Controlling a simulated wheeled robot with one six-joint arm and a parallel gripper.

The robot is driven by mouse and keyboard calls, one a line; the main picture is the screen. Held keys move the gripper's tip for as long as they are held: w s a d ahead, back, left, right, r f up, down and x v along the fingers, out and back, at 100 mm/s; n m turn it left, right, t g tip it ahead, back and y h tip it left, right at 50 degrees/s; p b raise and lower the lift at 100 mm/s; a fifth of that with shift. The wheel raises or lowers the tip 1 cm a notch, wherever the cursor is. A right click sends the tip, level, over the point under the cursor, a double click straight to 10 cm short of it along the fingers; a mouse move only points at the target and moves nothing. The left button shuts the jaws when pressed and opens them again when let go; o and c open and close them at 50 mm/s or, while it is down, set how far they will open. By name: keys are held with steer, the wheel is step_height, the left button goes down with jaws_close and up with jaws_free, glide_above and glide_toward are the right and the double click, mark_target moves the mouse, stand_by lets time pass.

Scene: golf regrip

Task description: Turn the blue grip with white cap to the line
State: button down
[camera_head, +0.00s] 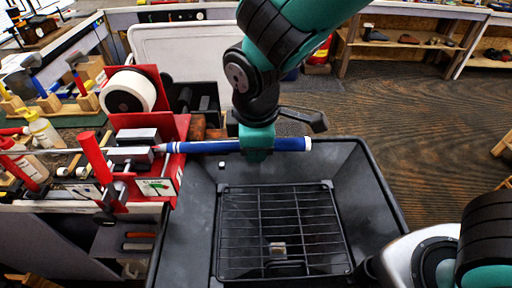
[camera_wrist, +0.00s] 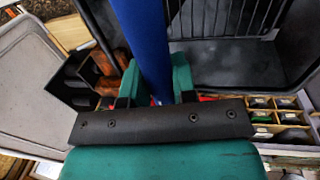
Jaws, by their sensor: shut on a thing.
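The blue grip with white cap (camera_head: 290,144) sits on a club shaft that reaches out level from the red clamp stand. Its white cap (camera_head: 308,144) is at the right end, over the black tub. My gripper (camera_head: 257,150) comes down from above and is shut around the grip, between its middle and the capped end. In the wrist view the blue grip (camera_wrist: 141,40) runs up between my green fingers (camera_wrist: 157,85). The line cannot be made out in either view. The shaft's left part (camera_head: 165,148) passes into the grey vise (camera_head: 133,150).
The black tub (camera_head: 375,215) with a wire rack (camera_head: 285,262) lies below the grip. A white tape roll (camera_head: 128,92) stands behind the vise. Bottles (camera_head: 42,130) and hammers (camera_head: 78,82) crowd the bench at left. A compartment box (camera_wrist: 285,118) shows in the wrist view.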

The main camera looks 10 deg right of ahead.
steer(key=shift+t+h+b, duration=0.5)
steer(key=shift+t+b, duration=2.25)
steer(key=shift+t, duration=0.05)
steer(key=shift+w+a, duration=0.1)
steer(key=c, duration=0.8)
jaws_free()
steer(key=shift+f, duration=0.1)
steer(key=shift+c, duration=0.2)
steer(key=shift+f, duration=0.1)
